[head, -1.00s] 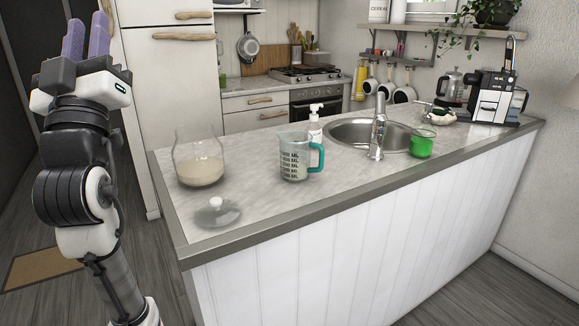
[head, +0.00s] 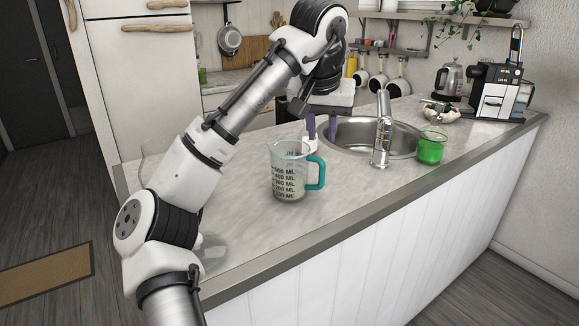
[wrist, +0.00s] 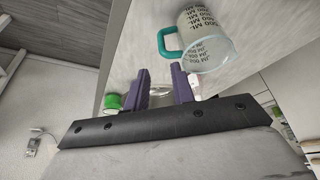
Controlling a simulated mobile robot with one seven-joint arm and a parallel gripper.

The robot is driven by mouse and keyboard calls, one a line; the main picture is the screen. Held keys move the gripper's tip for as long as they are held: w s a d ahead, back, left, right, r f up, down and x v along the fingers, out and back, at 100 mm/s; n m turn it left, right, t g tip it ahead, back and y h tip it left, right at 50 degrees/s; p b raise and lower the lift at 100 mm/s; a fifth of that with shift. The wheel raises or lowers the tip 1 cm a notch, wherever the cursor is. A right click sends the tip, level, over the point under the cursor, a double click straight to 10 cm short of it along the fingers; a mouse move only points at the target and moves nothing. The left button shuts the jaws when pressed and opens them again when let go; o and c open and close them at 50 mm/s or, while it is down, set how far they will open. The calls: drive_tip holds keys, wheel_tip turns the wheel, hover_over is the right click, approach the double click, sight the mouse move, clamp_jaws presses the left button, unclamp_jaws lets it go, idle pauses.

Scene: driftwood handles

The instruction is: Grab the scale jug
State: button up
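The scale jug (head: 289,172) is a clear measuring jug with dark ML markings and a teal handle on its right. It stands upright on the counter, left of the sink. It also shows at the top of the wrist view (wrist: 208,38), with its handle toward the fingers. My gripper (head: 322,130) points down behind and slightly right of the jug in the head view, near the sink's left rim. Its two purple fingers are apart, with nothing held between them in the wrist view (wrist: 160,70). The fingers are clear of the jug.
The white soap dispenser (head: 311,145) is partly hidden by my gripper. The sink (head: 352,134) and tap (head: 382,130) are to the right, then a green glass (head: 430,148). My arm mostly hides the glass jar and lid at left. The counter (head: 265,235) in front of the jug is clear.

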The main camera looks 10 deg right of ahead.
hover_over(322, 172)
drive_tip(key=s+a, duration=0.1)
drive_tip(key=s, duration=0.1)
wheel_tip(322, 172, down, 8)
drive_tip(key=shift+r, duration=0.15)
drive_tip(key=shift+p+x, duration=0.95)
drive_tip(key=shift+x, duration=1.85)
drive_tip(key=shift+r, duration=0.1)
drive_tip(key=shift+c, duration=0.5)
clamp_jaws()
